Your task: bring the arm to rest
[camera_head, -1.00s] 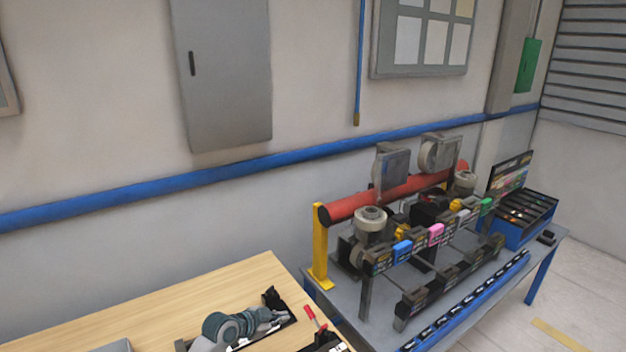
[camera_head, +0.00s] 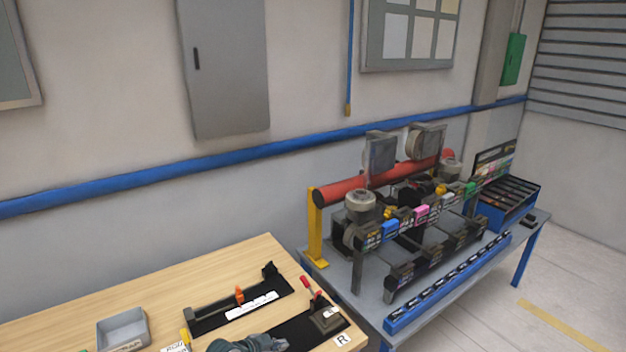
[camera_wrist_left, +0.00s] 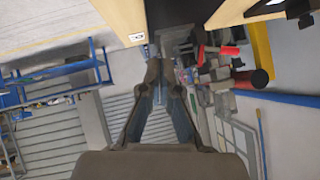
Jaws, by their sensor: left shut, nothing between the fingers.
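My left gripper (camera_wrist_left: 160,70) is in the middle of the left wrist view, with its two dark fingers together at the tips and nothing between them. In the head view, grey-teal parts of my left arm (camera_head: 248,344) show at the bottom edge, over the front of the wooden bench (camera_head: 215,272). The fingertips cannot be made out there. My right gripper is in neither view.
On the bench are a grey bin (camera_head: 123,327), a black fixture with an orange clamp (camera_head: 239,296) and a red-handled toggle clamp (camera_head: 307,284). A grey table (camera_head: 345,290) with a machine and red cylinder (camera_head: 345,192) stands to the right.

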